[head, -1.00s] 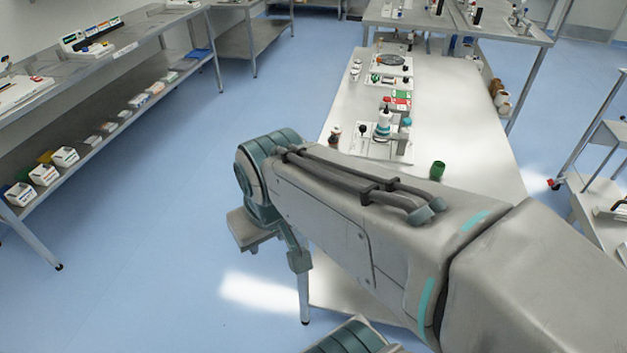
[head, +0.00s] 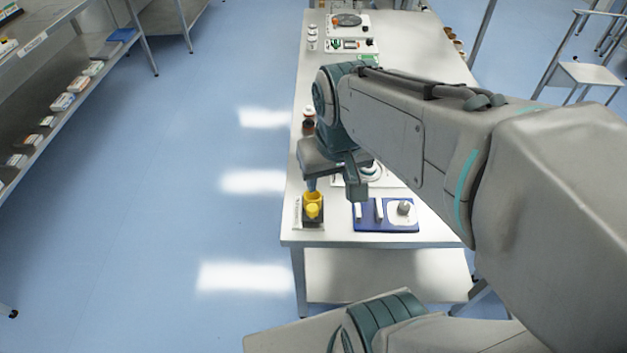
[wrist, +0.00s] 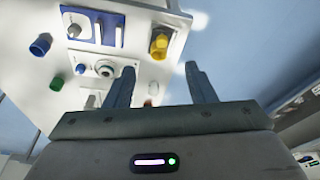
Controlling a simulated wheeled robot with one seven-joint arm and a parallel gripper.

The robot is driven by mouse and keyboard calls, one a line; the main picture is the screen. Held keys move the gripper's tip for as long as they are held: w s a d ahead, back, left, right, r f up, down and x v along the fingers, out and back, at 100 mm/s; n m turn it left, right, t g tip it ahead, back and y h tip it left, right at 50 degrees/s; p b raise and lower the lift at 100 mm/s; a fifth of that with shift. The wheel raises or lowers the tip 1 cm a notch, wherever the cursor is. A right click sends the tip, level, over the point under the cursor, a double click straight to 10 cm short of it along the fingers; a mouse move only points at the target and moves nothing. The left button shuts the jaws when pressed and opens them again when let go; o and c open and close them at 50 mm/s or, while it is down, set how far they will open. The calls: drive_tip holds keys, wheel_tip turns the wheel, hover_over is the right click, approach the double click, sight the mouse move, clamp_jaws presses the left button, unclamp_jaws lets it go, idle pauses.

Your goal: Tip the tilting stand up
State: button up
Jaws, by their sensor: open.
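A small stand with a yellow part on a dark base (head: 313,212) is at the front left corner of the white table; I take it to be the tilting stand, but cannot be sure. Its yellow part (wrist: 158,43) shows in the wrist view, beyond the gap between my fingers. My gripper (wrist: 160,70) is open and empty. In the head view my gripper (head: 334,187) hangs over the table's front end, just behind and right of the yellow part. I cannot tell how far above the stand it is.
A blue tray (head: 385,225) with white and grey pieces lies right of the stand. Reddish-brown bottles (head: 308,118) stand at the table's left edge. The floor left is clear.

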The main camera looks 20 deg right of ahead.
sight(312, 207)
drive_tip(key=w+f+g+b, duration=0.3)
drive_tip(key=w+f+b, duration=0.2)
drive_tip(key=w+f, duration=0.6)
drive_tip(key=shift+m, duration=0.3)
drive_tip(key=f, duration=1.2)
drive_tip(key=shift+w+d+f, duration=0.1)
drive_tip(key=shift+w+f, duration=0.15)
drive_tip(key=shift+w, duration=0.1)
